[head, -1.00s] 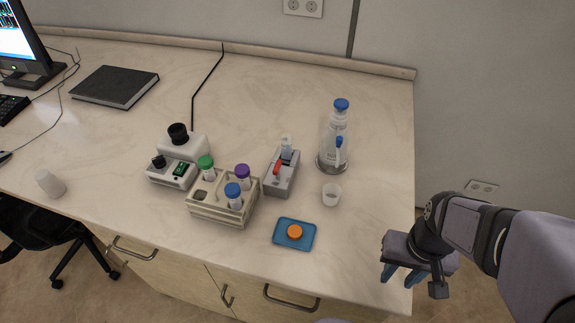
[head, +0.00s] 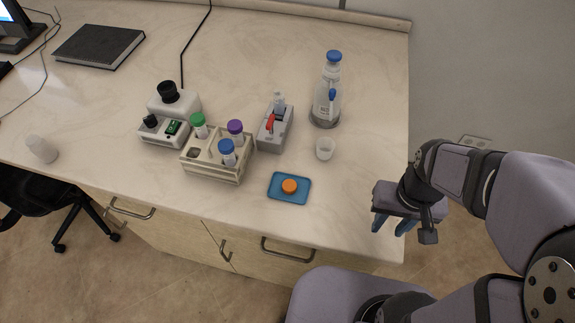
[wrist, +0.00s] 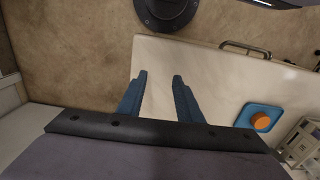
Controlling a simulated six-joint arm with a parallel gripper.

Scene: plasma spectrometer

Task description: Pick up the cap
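The orange cap (head: 289,186) lies on a small blue tray (head: 273,192) near the front right edge of the table. The cap also shows in the wrist view (wrist: 261,121), on the blue tray (wrist: 249,111) at the right. My gripper (head: 391,227) hangs at the right of the table's right edge, well to the right of the cap. In the wrist view its two blue fingers (wrist: 158,90) stand apart with nothing between them.
A rack (head: 214,175) holds tubes with green, purple and blue caps. A small white cup (head: 325,149), a grey holder (head: 275,140) and a blue-topped bottle (head: 327,104) stand behind the tray. The table is clear to the tray's right.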

